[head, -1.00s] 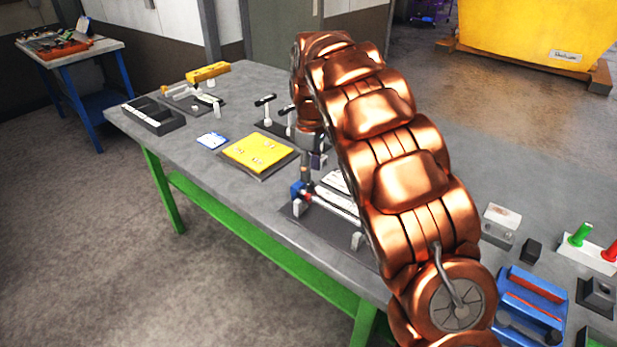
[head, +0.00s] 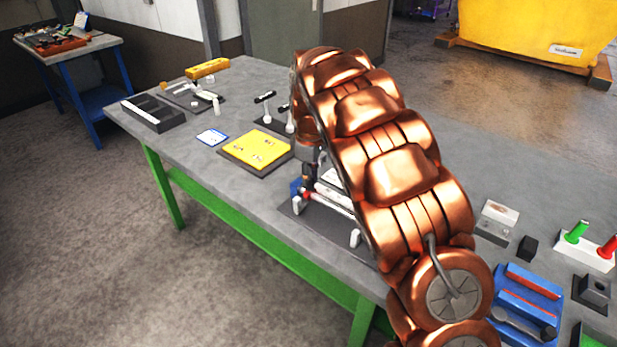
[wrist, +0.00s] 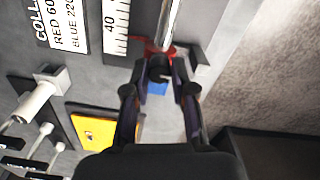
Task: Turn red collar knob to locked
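The red collar (wrist: 152,48) sits on a shiny metal rod (wrist: 170,22) in the wrist view. A dark round knob (wrist: 160,68) shows at the collar, between my fingertips. My gripper (wrist: 160,66) is open, with one finger on each side of the knob; firm contact cannot be made out. A blue part (wrist: 157,88) lies just below the knob, between the fingers. In the head view, my gripper (head: 309,184) is down at the left end of the rod fixture (head: 335,200), by the red collar (head: 306,195). My arm hides part of the fixture.
A scale strip (wrist: 115,28) and a lettered plate (wrist: 62,20) lie beside the rod. A yellow plate (head: 256,148), a black tray (head: 153,113) and T-handled tools (head: 265,105) stand farther left on the bench. A blue holder (head: 528,302) is at right.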

